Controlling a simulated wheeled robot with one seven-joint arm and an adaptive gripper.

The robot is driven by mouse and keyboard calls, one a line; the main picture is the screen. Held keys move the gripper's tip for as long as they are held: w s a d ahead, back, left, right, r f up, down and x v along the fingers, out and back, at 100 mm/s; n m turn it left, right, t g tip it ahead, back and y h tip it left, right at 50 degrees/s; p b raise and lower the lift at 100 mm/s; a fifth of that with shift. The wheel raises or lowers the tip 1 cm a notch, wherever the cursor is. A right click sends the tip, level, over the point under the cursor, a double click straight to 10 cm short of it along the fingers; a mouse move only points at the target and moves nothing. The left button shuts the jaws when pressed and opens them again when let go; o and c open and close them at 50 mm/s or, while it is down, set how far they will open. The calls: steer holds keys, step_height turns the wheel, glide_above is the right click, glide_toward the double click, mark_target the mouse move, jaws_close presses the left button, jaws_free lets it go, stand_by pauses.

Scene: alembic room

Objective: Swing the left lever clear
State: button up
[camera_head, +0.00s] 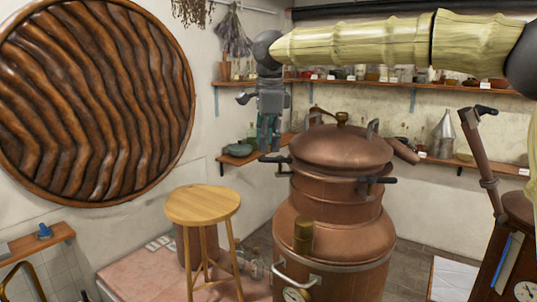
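The copper still (335,235) stands in the middle with a domed lid (340,147) on it. The left lever (276,160) is a short black handle sticking out to the left at the lid's rim. A matching right lever (378,180) sticks out to the right at the front of the rim. My gripper (269,148) points down just above the left lever, at the left of the lid. Its fingertips are close to the lever; I cannot tell whether they touch it. The finger gap is too small to read.
A wooden stool (202,206) stands left of the still. Shelves with bottles and jars (400,83) run along the back wall behind my arm. A copper machine with a long upright handle (480,160) stands at the right. A large carved wooden disc (95,100) hangs at the left.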

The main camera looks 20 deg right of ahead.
step_height(320, 180, up, 8)
steer(key=s, duration=0.1)
steer(key=shift+s+a, duration=0.2)
steer(key=shift+a, duration=0.15)
stand_by(0.8)
stand_by(0.5)
step_height(320, 180, up, 12)
steer(key=s, duration=0.2)
steer(key=shift+s+f, duration=0.15)
stand_by(0.5)
